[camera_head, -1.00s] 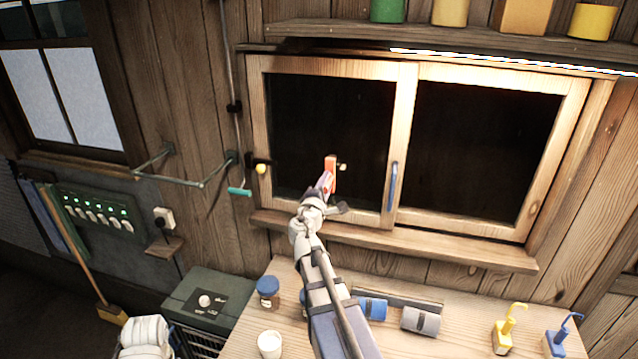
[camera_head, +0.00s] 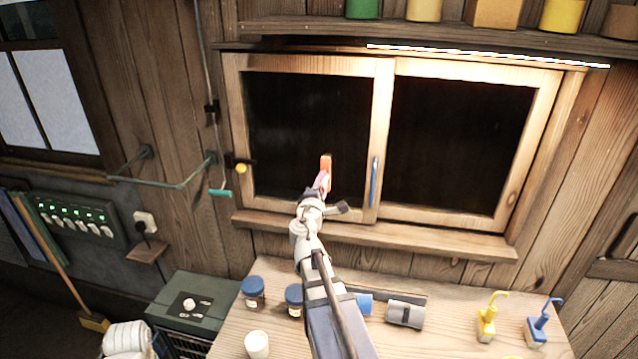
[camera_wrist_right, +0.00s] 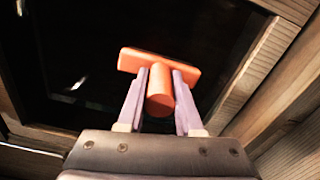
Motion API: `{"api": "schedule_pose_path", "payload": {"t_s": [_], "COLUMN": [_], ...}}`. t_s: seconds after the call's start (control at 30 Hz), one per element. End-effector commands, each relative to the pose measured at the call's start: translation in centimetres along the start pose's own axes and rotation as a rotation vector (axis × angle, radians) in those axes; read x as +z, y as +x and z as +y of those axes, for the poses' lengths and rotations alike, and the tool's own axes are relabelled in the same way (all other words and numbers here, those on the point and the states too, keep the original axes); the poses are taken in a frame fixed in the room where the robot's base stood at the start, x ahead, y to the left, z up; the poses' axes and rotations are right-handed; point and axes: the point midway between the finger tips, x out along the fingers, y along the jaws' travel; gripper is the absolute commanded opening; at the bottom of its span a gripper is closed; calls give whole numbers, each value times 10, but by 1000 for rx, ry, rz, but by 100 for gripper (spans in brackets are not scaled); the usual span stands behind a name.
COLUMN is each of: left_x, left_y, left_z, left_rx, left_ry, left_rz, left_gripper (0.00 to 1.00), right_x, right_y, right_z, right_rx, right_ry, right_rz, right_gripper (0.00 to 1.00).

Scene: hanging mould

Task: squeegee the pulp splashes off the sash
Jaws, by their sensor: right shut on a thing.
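The sash is the left wooden-framed window pane (camera_head: 290,120) with dark glass, left of the centre post. My right gripper (camera_head: 322,184) reaches up to its lower right part, shut on the handle of an orange squeegee (camera_head: 326,163). In the right wrist view the gripper (camera_wrist_right: 160,95) has its two fingers around the handle, with the squeegee's crosswise head (camera_wrist_right: 186,68) in front of the dark glass. Whether the head touches the glass I cannot tell. A small pale mark (camera_wrist_right: 77,86) shows left of the head, either splash or reflection. My left gripper is out of view.
A blue handle (camera_head: 374,181) stands on the centre post, right of the squeegee. The wooden sill (camera_head: 440,240) runs below. The table (camera_head: 450,340) holds blue-lidded jars (camera_head: 252,290), a roller (camera_head: 405,313) and two pump bottles (camera_head: 489,318). A wall bracket (camera_head: 165,184) is at left.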

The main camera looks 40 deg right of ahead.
Motion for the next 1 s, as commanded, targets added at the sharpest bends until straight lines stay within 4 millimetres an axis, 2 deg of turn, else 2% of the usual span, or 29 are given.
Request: {"api": "schedule_pose_path", "payload": {"t_s": [0.27, 0.8, 1.0], "left_x": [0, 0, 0], "left_y": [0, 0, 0], "left_z": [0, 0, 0], "left_rx": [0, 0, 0], "left_ry": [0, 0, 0], "left_rz": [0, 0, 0], "left_gripper": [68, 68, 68], "right_x": [0, 0, 0], "right_y": [-5, -55, -61], "right_z": [0, 0, 0], "right_rx": [0, 0, 0], "right_ry": [0, 0, 0], "right_rz": [0, 1, 0], "right_gripper": [0, 0, 0]}}
